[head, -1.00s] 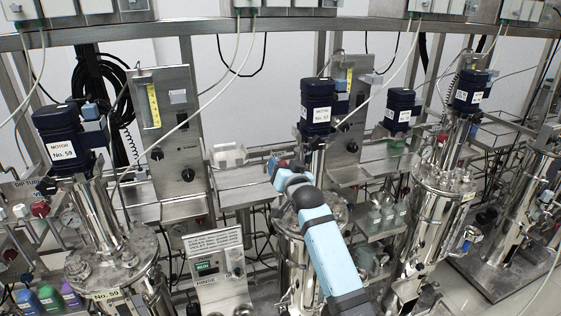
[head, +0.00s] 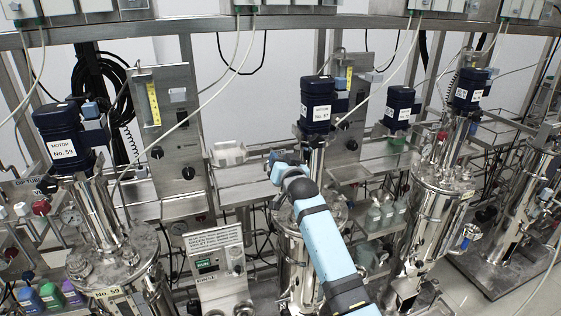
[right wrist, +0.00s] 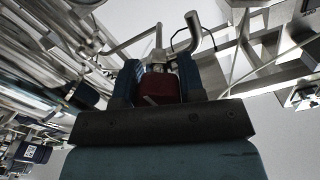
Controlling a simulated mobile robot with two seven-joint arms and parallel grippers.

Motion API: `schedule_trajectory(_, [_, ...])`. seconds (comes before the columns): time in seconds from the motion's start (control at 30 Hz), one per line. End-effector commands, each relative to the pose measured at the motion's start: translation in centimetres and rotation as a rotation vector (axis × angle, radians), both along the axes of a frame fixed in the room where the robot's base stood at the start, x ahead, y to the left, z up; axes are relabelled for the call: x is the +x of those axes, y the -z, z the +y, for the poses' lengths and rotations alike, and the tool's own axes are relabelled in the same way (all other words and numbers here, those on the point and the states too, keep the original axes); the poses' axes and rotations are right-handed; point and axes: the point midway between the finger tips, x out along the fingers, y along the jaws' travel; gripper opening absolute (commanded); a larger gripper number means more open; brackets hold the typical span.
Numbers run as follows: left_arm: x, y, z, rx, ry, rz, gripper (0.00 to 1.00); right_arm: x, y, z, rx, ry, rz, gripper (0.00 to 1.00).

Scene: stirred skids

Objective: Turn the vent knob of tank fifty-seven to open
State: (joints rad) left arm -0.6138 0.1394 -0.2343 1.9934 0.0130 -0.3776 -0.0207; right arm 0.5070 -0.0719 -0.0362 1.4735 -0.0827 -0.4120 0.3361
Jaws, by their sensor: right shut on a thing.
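The motor (head: 316,105) of the middle tank is dark blue with a white label, whose number is too small to read surely. Its steel tank (head: 292,262) stands below, partly behind my right arm. My right gripper (head: 281,160) is at the left of the column under this motor. In the right wrist view, the blue fingers of my right gripper (right wrist: 158,72) are shut on a red knob (right wrist: 160,90). A pale mark shows on the knob's face, and steel pipework lies beyond it. In the head view the knob is hidden by the gripper. My left gripper is not in view.
Tank 59 with its labelled motor (head: 60,140) stands at left. A control panel (head: 168,135) with black knobs stands between the tanks. Another steel tank (head: 432,215) stands at right. Cables hang from the overhead frame.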

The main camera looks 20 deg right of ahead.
Motion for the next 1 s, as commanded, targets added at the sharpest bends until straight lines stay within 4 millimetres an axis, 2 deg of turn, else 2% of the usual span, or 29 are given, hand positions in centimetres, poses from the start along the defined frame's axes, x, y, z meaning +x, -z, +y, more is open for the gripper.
schedule_trajectory(0.37, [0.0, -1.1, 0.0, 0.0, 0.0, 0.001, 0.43, 0.0, -0.2, 0.1, -0.178, -0.001, -0.006, 0.13])
schedule_trajectory(1.0, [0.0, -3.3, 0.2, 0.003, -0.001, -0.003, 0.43, 0.0, -0.1, 0.4, -0.778, -0.001, -0.025, 0.13])
